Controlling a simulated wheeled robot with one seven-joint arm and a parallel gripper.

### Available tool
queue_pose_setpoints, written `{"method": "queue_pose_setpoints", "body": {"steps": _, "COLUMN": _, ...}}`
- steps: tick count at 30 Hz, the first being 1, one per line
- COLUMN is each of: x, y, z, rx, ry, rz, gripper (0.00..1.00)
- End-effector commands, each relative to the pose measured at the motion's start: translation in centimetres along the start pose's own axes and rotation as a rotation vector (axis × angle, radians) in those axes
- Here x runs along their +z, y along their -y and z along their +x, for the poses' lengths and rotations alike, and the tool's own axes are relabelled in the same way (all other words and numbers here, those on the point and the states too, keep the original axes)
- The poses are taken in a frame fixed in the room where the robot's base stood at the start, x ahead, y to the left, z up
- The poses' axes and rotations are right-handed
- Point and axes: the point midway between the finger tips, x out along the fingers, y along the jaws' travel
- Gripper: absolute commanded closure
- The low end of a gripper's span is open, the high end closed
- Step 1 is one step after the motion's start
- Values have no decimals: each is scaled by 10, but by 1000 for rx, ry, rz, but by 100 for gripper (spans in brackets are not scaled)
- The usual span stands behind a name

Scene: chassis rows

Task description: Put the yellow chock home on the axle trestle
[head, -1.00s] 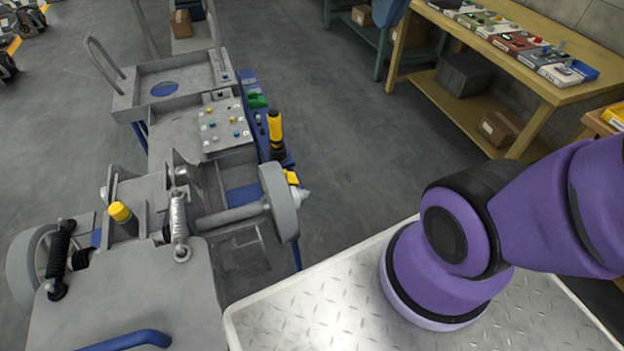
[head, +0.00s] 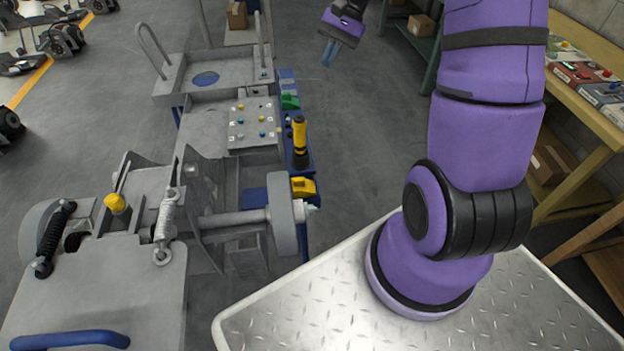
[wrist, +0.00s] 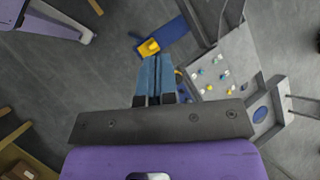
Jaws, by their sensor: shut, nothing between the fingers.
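The yellow chock (head: 303,187) is a small block on the blue strip (head: 283,92), just right of the grey wheel (head: 282,212). In the wrist view the chock (wrist: 149,47) lies just beyond my fingertips in the picture. The axle trestle appears to be the grey frame (head: 225,180) with a thick axle (head: 235,222). My gripper (head: 328,53) is high at the top of the head view, well away from the chock. Its blue fingers (wrist: 155,75) are shut with nothing between them.
A yellow-and-black upright tool (head: 300,142) and a green part (head: 290,101) stand on the blue strip near the chock. A yellow cap (head: 117,204) is on the grey frame's left. A wooden bench (head: 590,105) is at right. Open floor (head: 360,130) lies between.

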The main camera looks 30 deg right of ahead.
Motion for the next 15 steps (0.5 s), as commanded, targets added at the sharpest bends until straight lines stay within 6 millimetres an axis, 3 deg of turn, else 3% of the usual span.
{"method": "queue_pose_setpoints", "body": {"steps": 3, "x": -37, "y": -15, "z": 17, "rx": -61, "ry": 76, "rz": 82, "gripper": 100}}
{"method": "queue_pose_setpoints", "body": {"steps": 15, "x": -142, "y": -76, "z": 87, "rx": -297, "ry": 301, "rz": 337, "gripper": 100}}
